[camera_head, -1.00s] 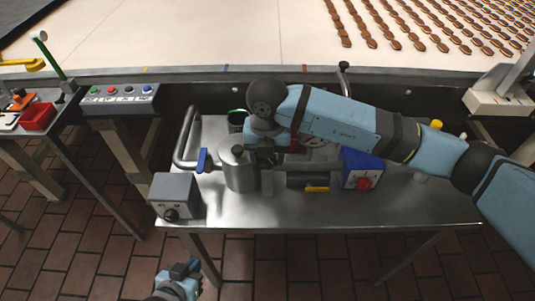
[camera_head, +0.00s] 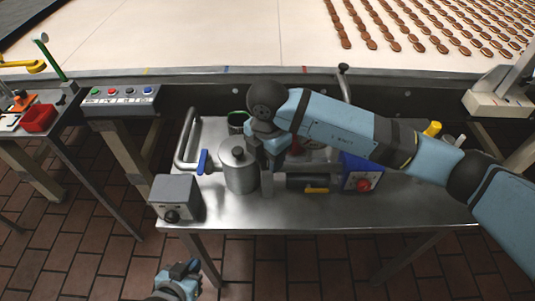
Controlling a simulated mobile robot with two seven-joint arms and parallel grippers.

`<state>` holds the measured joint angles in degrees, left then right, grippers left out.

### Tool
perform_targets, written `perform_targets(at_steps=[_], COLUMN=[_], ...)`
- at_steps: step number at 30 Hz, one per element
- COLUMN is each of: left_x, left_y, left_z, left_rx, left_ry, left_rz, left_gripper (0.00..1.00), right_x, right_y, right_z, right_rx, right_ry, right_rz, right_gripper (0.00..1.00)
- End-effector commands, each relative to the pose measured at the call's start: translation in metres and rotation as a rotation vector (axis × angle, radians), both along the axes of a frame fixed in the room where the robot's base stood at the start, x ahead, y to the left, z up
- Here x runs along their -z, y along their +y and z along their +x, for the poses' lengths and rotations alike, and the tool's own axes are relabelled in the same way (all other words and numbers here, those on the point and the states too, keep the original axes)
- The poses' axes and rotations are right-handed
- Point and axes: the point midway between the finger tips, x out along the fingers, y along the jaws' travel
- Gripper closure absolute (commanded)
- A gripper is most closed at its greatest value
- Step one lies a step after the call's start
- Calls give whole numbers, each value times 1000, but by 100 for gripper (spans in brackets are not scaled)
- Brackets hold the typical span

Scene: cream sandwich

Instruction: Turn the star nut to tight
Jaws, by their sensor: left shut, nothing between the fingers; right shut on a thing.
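My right gripper (camera_head: 267,162) reaches in from the right and points down beside the steel pot (camera_head: 240,173) of the pump unit on the metal table. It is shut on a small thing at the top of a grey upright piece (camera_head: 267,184). That thing, which I take to be the star nut, is hidden by the fingers, so its tightness does not show. My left gripper (camera_head: 187,270) is at the bottom of the view, shut and empty, away from the table.
The metal table (camera_head: 330,209) holds a grey switch box (camera_head: 175,198), a blue-handled valve (camera_head: 203,162), a bent pipe (camera_head: 185,138) and a blue box with a red knob (camera_head: 361,174). A button panel (camera_head: 120,98) and conveyor (camera_head: 210,40) lie behind. The table's front strip is clear.

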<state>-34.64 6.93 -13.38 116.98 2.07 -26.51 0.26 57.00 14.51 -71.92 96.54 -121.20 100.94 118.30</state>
Motion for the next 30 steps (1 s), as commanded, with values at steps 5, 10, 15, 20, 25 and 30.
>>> perform_targets(at_steps=[5,10,15,20,25,30], left_x=[-1,0,0,1,2,2], left_y=[-1,-2,-1,1,3,3], left_z=[0,-1,-1,-2,-2,-2], left_rx=[-3,-3,-1,2,6,6], left_ry=[1,2,4,5,6,6], left_rz=[-4,-4,-2,4,9,9], left_gripper=[100,100,100,100,100,100], right_x=[-1,-1,-1,-1,-1,-5], right_y=[0,0,0,0,0,0], right_z=[1,1,1,1,0,1], right_rx=[24,27,27,26,25,24], right_ry=[-1,-2,-2,-2,-1,-1], right_rz=[0,1,1,1,0,0], right_gripper=[74,74,74,25,25,25])
